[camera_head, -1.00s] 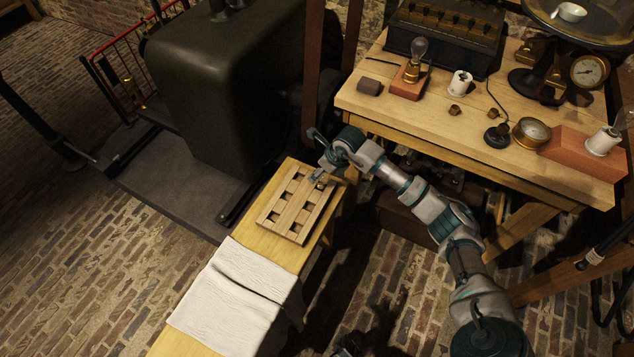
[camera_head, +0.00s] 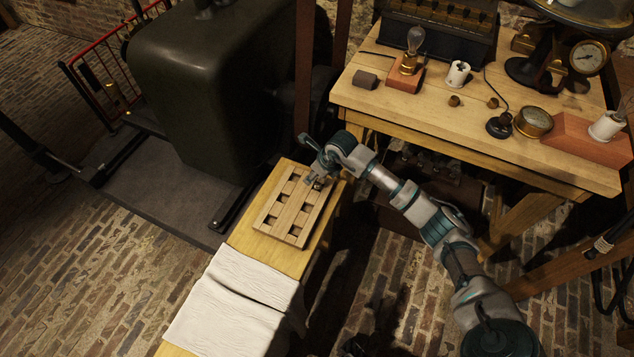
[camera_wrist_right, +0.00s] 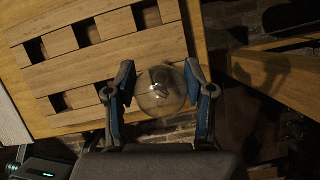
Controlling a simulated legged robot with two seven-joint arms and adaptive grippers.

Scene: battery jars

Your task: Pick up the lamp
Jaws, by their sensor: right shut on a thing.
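My right gripper (camera_head: 316,179) is at the far right corner of a slotted wooden rack (camera_head: 291,217) on a narrow bench. In the right wrist view its two blue-lined fingers (camera_wrist_right: 160,95) are shut on a clear round glass lamp (camera_wrist_right: 161,101). The rack (camera_wrist_right: 103,64) with its square holes lies behind the lamp there. The lamp is too small and covered in the head view to make out well. I cannot tell whether its lower end is still in a hole. My left gripper is not in view.
A workbench (camera_head: 467,117) at upper right carries a bulb on a brick-coloured base (camera_head: 405,74), a white holder (camera_head: 457,74), gauges and small parts. A white cloth (camera_head: 232,304) covers the narrow bench's near end. A large dark tank (camera_head: 232,85) stands behind.

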